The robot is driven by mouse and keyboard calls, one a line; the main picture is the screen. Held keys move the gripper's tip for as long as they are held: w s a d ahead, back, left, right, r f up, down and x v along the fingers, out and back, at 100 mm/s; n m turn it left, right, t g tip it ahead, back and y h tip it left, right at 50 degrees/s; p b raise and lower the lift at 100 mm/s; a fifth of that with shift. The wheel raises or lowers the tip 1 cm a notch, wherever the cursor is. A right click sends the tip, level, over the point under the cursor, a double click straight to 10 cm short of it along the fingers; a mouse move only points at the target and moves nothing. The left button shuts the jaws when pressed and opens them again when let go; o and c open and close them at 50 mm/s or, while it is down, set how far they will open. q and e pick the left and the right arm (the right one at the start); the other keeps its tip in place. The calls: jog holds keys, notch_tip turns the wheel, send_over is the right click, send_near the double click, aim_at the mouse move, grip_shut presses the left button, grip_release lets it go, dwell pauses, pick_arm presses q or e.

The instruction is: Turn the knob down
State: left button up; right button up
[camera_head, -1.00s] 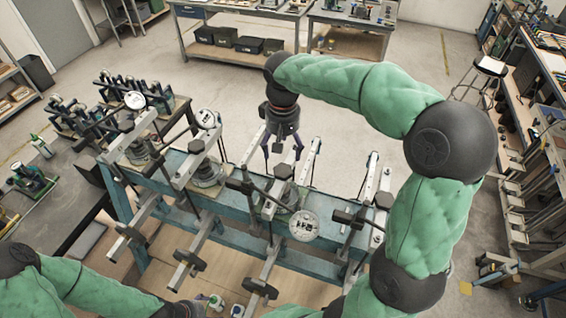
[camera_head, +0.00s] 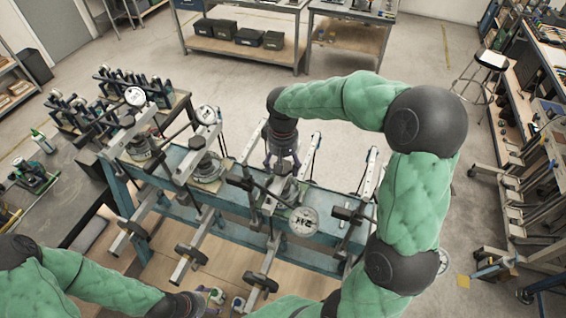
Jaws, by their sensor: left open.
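A row of lever frames stands on a blue bench (camera_head: 228,204), with metal bars, black handles and round dials. One dial (camera_head: 303,221) faces up at the right of the middle frame. A dark knob-like block (camera_head: 285,187) sits on the middle frame; I cannot tell which part the task calls the knob. My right gripper (camera_head: 282,165) points down just behind this block; its fingertips are partly hidden, so contact and opening are unclear. My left gripper (camera_head: 213,296) is low at the bottom edge, open, in front of the bench, only partly in view.
Other lever frames with dials stand left on the bench (camera_head: 200,160). A dark table (camera_head: 70,165) with a bottle (camera_head: 42,141) is at the left. A stool (camera_head: 490,60) and shelves line the right.

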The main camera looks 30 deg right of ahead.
jog(key=c, duration=0.9)
jog(key=shift+o, duration=0.2)
